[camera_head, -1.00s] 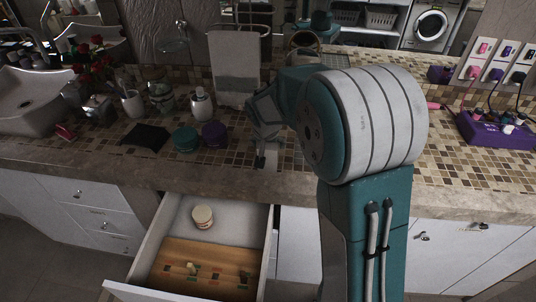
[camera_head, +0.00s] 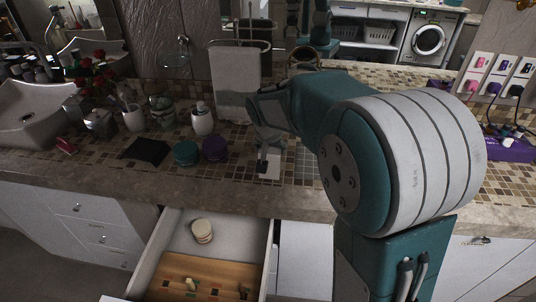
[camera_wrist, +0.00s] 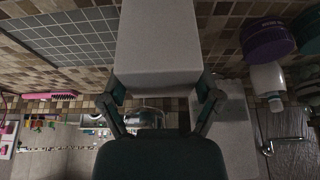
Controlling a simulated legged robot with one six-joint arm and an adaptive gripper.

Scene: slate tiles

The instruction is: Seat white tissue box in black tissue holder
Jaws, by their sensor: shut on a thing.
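My gripper (camera_wrist: 163,88) is shut on the white tissue box (camera_wrist: 157,45), with one finger on each side of it in the wrist view. In the head view my gripper (camera_head: 264,158) is over the tiled counter, and the pale box (camera_head: 271,167) shows small and partly hidden by it. A low black object (camera_head: 147,151), which may be the black tissue holder, lies on the counter to the left, apart from my gripper. Its shape and any opening are too dark to tell.
A teal jar (camera_head: 186,153) and a purple jar (camera_head: 215,149) stand between the black object and my gripper. A white bottle (camera_head: 202,119) stands behind them. An open drawer (camera_head: 180,239) juts out below the counter, with a small jar (camera_head: 202,231) inside.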

